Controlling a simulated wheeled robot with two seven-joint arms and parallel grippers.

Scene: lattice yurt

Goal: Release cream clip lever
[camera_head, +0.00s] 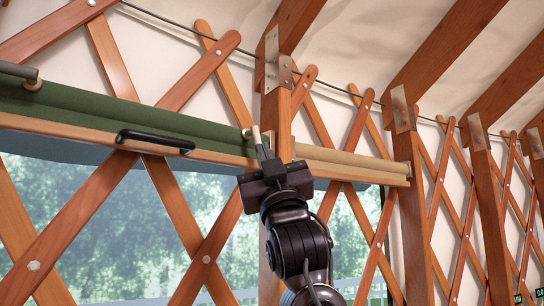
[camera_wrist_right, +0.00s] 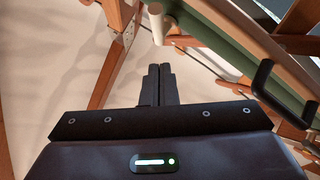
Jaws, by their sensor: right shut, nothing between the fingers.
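A small cream lever (camera_head: 256,135) stands upright at the right end of the green roll, in front of a wooden post. It also shows in the right wrist view (camera_wrist_right: 157,22), just beyond my fingertips. My right gripper (camera_head: 264,152) is shut and empty, its fingers pointing up at the lower part of the lever. In the right wrist view my two dark fingers (camera_wrist_right: 156,68) lie side by side. The clip behind the lever is mostly hidden. My left gripper is not in view.
The green roll (camera_head: 80,109) lies along a wooden rail and has a black handle (camera_head: 155,142) in front. A beige roll (camera_head: 350,162) continues right of the post (camera_head: 278,110). Crossed lattice slats (camera_head: 205,72) surround the window.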

